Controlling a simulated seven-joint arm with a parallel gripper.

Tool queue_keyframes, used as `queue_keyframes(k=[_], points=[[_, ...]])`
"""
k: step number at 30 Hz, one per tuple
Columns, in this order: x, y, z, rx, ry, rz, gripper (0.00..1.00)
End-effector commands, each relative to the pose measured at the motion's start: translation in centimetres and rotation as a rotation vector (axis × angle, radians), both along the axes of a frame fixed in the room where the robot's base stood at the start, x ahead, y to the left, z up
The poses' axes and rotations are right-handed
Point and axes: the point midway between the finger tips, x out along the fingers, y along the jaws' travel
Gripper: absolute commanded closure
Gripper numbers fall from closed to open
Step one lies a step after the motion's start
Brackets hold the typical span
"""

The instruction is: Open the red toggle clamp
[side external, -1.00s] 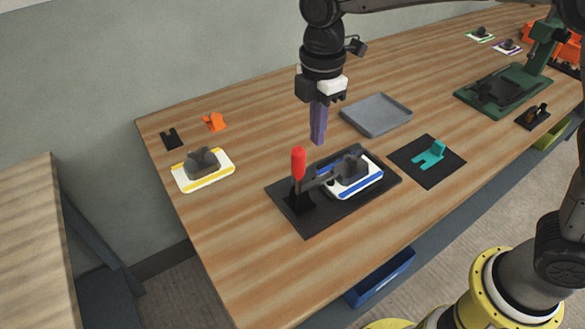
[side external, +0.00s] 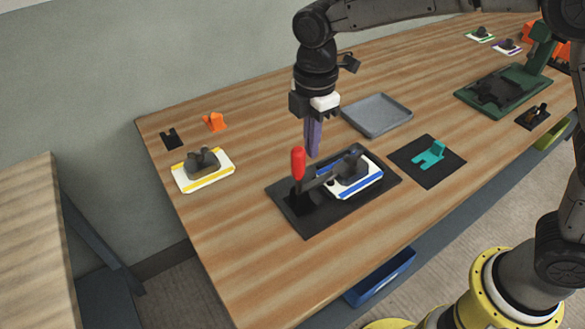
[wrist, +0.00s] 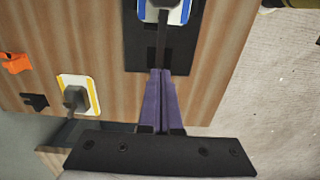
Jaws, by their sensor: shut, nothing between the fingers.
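The toggle clamp has an upright red handle (side external: 298,163) and a dark arm (side external: 320,179) reaching right over the white and blue mould (side external: 355,180). It stands on a black base plate (side external: 310,222) on the table. My gripper (side external: 313,155) has purple fingers, shut and empty, pointing down. In the side view the tips appear just right of the handle's top and a little above the clamp arm; I cannot tell if they touch. In the wrist view the fingers (wrist: 160,73) cover the near part of the plate, and the red handle is not visible there.
A grey tray (side external: 376,115) lies behind the clamp. A teal part on a black mat (side external: 428,155) is to the right. A yellow-striped mould (side external: 203,170) and an orange part (side external: 215,121) are to the left. The table in front of the plate is clear.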

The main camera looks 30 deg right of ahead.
Motion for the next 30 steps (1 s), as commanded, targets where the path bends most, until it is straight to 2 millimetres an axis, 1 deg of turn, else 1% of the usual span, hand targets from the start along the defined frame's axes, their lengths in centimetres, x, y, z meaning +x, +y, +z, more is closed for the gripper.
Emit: queue_keyframes(k=[30], points=[[0.0, 4.5, -1.3, 0.0, 0.001, 0.002, 1.0]])
